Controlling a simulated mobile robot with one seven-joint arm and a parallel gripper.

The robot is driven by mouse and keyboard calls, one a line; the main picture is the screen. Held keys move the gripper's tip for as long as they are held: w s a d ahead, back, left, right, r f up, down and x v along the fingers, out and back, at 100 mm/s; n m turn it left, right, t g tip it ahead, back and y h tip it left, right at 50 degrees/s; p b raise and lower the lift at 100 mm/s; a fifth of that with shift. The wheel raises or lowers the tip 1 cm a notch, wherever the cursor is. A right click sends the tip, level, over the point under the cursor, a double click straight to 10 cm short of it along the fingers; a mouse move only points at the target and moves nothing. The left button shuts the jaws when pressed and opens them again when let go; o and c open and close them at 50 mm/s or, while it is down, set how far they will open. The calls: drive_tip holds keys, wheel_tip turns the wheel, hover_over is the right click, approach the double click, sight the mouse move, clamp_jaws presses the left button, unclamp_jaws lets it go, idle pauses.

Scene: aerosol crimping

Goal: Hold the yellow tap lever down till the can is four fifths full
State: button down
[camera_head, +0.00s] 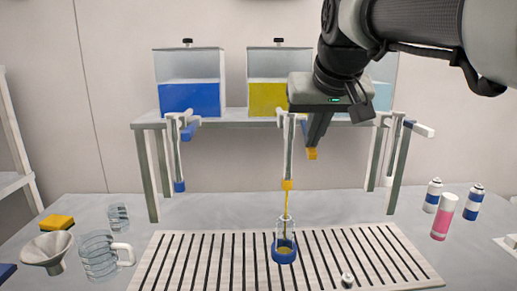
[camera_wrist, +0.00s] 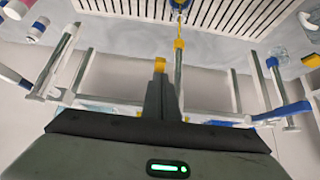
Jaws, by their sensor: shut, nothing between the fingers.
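My gripper (camera_head: 313,138) is shut, with no object between its fingers. Its fingertips are at the yellow tap lever (camera_head: 311,154), whose end shows just below them and appears pressed down; the rest is hidden. The lever end also shows at the fingertips in the wrist view (camera_wrist: 160,65). A yellow stream (camera_head: 287,203) runs from the yellow nozzle (camera_head: 287,185) down into the clear can (camera_head: 285,232), which stands upright in a blue ring (camera_head: 284,256). Yellow liquid shows in the can's lower part; its exact level is hard to read. The yellow tank (camera_head: 267,98) is above.
A blue tank (camera_head: 188,98) with a blue-lever tap (camera_head: 189,132) is on the left of the rack. The slatted drain tray (camera_head: 215,262) lies under the can. A funnel (camera_head: 47,250), a jug (camera_head: 99,257) and a sponge (camera_head: 57,222) stand left; spray cans (camera_head: 445,217) stand right.

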drive_tip(key=shift+f+b, duration=0.4)
drive_tip(key=shift+f, duration=0.75)
idle(2.0)
idle(0.5)
